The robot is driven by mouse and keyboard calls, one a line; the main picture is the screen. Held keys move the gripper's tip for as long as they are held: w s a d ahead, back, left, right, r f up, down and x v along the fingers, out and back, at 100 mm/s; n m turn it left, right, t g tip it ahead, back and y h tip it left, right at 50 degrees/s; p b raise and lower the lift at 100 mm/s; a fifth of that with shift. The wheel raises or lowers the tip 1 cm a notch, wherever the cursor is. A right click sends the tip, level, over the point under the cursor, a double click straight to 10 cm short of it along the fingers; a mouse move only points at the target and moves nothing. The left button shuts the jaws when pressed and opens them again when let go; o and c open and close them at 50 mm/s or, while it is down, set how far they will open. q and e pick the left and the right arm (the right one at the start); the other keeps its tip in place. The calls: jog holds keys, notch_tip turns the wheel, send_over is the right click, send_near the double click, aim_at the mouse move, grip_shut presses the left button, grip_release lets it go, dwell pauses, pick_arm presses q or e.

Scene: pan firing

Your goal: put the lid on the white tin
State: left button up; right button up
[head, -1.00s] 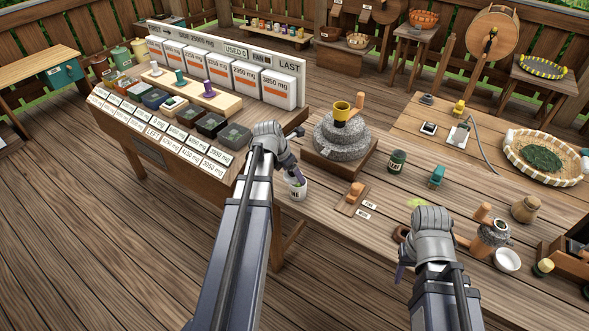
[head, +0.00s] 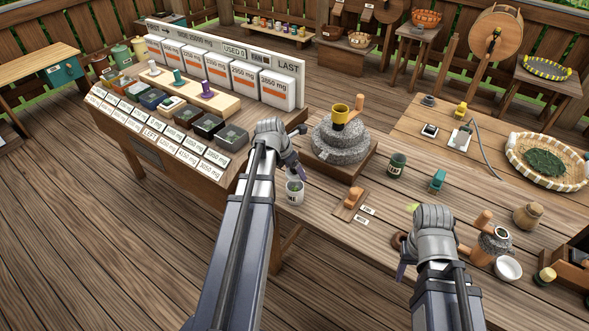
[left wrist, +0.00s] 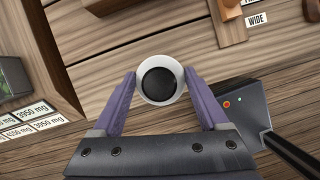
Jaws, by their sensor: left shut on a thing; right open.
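The white tin (head: 294,194) stands upright at the left end of the long bench, with a dark label on its side. In the left wrist view it is a white ring (left wrist: 178,93) around a dark round middle (left wrist: 160,82); I cannot tell whether that is its inside or something in it. My left gripper (head: 298,174) has its purple fingers on both sides of the tin's top, and they look shut on it (left wrist: 162,82). My right gripper (head: 402,271) is open and empty over the bench's front edge. I cannot make out a separate lid.
A stone mill (head: 340,140) with a yellow cup stands behind the tin. A wooden block with a handle (head: 352,203) lies just right of it, and a dark green jar (head: 397,165) is farther right. A stepped rack of labelled boxes (head: 150,115) stands on the left.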

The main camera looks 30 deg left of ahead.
pick_arm(q)
jog(key=shift+f+b, duration=1.8)
jog(key=shift+f, duration=0.3)
jog(key=shift+s+f+b, duration=0.1)
jog(key=shift+f+b, duration=0.35)
jog(key=shift+f, duration=0.05)
dwell(4.0)
jog(key=shift+r+p, duration=0.5)
jog(key=shift+r, duration=0.05)
dwell(0.9)
